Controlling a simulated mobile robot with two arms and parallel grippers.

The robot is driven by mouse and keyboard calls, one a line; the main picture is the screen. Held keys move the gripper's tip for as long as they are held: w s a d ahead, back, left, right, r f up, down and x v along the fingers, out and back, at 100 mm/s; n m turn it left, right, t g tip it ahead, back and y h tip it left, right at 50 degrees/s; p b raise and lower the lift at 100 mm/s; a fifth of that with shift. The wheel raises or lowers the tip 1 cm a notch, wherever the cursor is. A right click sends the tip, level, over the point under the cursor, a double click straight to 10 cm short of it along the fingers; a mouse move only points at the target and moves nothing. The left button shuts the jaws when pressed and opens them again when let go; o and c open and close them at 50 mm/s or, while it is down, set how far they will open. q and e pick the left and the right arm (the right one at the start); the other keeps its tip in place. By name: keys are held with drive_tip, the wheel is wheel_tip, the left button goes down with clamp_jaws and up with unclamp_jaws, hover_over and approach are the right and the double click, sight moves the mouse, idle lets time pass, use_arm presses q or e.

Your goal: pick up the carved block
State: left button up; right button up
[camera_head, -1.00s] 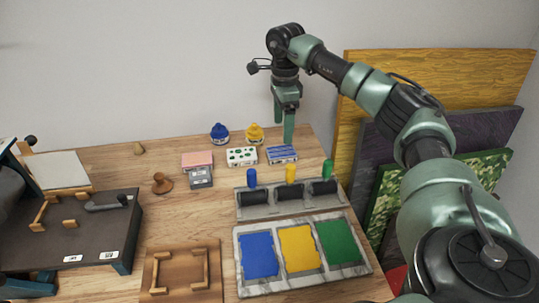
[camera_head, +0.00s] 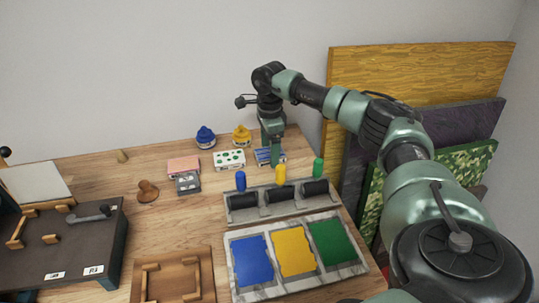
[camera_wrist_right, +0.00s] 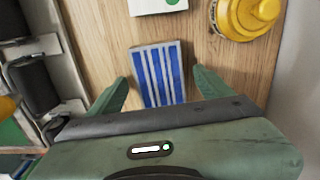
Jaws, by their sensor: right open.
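A block with blue and white stripes (camera_head: 262,157), probably the carved block, lies flat near the back edge of the table; in the right wrist view (camera_wrist_right: 158,73) its striped top faces up. My right gripper (camera_head: 272,157) is over it, pointing down. In the right wrist view its two fingers (camera_wrist_right: 160,88) are open, one on each side of the block, with wood showing between them and it. Part of the block is hidden behind the fingers in the head view. My left gripper is not in view.
A green-dotted block (camera_head: 229,160) lies left of the striped block. A roller tray (camera_head: 240,216) and a paint tray (camera_head: 340,270) lie in front. Boards (camera_head: 430,75) lean at the right.

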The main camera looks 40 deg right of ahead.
drive_tip(key=c, duration=1.5)
drive_tip(key=shift+r, duration=0.1)
